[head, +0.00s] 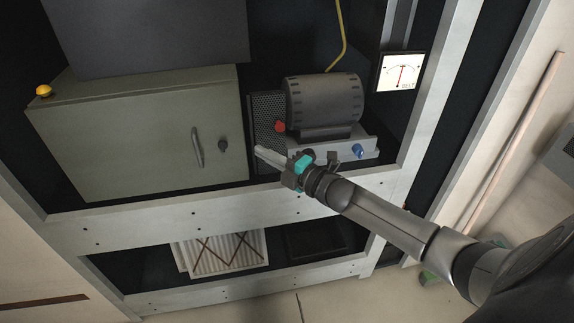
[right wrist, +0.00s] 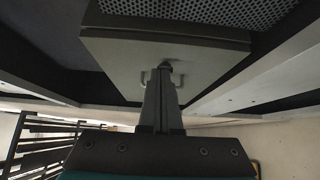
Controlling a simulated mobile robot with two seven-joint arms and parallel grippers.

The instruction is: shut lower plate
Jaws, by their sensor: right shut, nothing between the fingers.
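My right gripper (head: 260,150) is shut and empty, pointing left in front of the rack, just right of the closed grey cabinet (head: 125,150). In the right wrist view its shut fingers (right wrist: 163,72) overlap a flat grey panel (right wrist: 112,58) with a small U-shaped handle partly hidden behind them. I cannot tell whether they touch it. A dark perforated plate (head: 266,108) stands left of the motor, and perforated metal (right wrist: 215,12) shows above the panel in the wrist view. Which piece is the lower plate is not clear. My left gripper is not in view.
A gauge (head: 402,71) is at the upper right. The white rack beam (head: 130,228) runs below, above a pleated filter (head: 225,252). Open floor lies in front.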

